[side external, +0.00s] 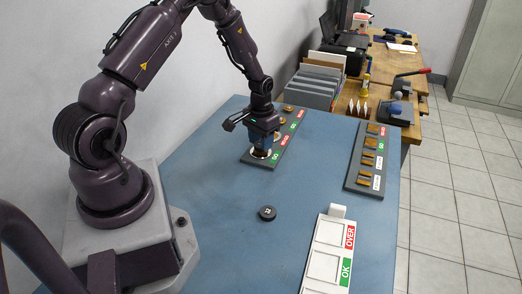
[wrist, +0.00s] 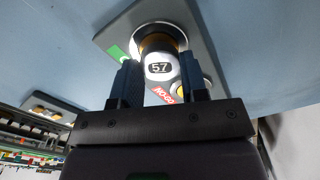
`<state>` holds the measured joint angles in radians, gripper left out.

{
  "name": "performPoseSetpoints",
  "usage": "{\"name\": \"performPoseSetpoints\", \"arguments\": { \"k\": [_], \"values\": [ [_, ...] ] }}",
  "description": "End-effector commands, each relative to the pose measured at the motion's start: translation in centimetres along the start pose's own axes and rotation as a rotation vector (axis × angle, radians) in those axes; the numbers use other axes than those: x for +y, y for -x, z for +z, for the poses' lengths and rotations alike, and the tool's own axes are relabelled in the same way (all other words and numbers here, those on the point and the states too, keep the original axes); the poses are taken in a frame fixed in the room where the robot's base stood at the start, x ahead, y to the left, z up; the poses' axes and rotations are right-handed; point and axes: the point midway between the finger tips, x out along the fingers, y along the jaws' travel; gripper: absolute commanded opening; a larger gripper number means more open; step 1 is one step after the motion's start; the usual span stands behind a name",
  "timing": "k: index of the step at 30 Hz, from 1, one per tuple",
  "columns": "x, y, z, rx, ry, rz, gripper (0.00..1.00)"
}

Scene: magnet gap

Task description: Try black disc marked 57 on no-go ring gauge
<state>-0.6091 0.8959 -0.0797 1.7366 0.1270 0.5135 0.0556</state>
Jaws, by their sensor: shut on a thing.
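My gripper (side external: 262,146) is low over the near end of a grey ring-gauge board (side external: 251,161), beside its nearest green GO label (side external: 276,155). In the wrist view, my gripper (wrist: 157,60) is shut on the disc marked 57 (wrist: 159,69), whose face looks bright under the light. A brass-coloured ring (wrist: 165,37) shows just behind the disc, near the green label (wrist: 118,54). I cannot tell whether disc and ring touch. The red NO-GO label (wrist: 163,95) and part of another brass-coloured ring (wrist: 179,89) show partly behind my right finger.
Another black disc (side external: 267,212) lies on the open blue table. A white tray with red OVER and green OK labels (side external: 325,248) is at the front right. A grey board with several brass pieces (side external: 356,184) lies along the right edge. Grey bins (side external: 305,90) stand behind.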

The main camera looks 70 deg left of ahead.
Motion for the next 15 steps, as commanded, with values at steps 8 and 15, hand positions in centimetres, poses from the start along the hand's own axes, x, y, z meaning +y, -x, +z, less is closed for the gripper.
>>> {"name": "performPoseSetpoints", "arguments": {
  "k": [8,15],
  "values": [
    [0.0,1.8,0.0,0.001,-0.001,0.000,0.16],
    [0.0,3.1,0.0,0.001,-0.001,0.000,0.16]
  ]
}}
